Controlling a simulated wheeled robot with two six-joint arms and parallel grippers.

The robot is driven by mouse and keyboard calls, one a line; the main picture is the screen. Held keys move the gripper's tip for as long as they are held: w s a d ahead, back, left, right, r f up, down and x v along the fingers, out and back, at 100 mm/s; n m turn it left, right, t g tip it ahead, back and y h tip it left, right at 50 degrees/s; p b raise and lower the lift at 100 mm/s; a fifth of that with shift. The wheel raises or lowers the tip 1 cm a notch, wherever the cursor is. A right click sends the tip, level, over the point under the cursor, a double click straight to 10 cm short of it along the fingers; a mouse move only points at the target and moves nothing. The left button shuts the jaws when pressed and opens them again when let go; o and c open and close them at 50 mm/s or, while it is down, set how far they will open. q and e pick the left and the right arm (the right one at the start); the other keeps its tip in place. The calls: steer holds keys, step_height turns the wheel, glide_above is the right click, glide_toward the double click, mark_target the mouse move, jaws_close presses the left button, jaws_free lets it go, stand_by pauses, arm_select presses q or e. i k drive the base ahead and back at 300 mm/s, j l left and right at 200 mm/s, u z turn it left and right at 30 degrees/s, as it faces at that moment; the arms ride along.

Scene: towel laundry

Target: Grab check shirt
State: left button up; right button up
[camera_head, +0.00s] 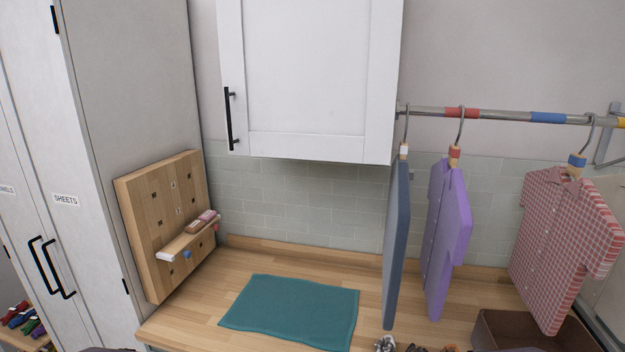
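The check shirt (566,240) is red and white with short sleeves. It hangs at the right on a hanger with a blue block (577,160) at its neck, hooked on the metal rail (500,114). A purple shirt (447,235) hangs to its left, and a blue-grey garment (396,245) seen edge-on hangs further left. The check shirt hangs apart from the purple one, and its lower end overlaps the brown box in the picture. I can make out neither of my grippers.
A brown box (500,335) stands below the check shirt. Small cut-off items (386,344) show at the bottom edge. A teal towel (292,310) lies on the wooden counter (190,318). A wooden pegboard (150,225) leans at left. A white cabinet (310,75) hangs above.

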mark_target(568, 232)
steer(key=z, duration=1.55)
steer(key=i+l+u, duration=0.35)
steer(key=l, duration=0.25)
steer(key=i+l+u, duration=0.2)
steer(key=l, duration=0.15)
steer(key=k, duration=0.05)
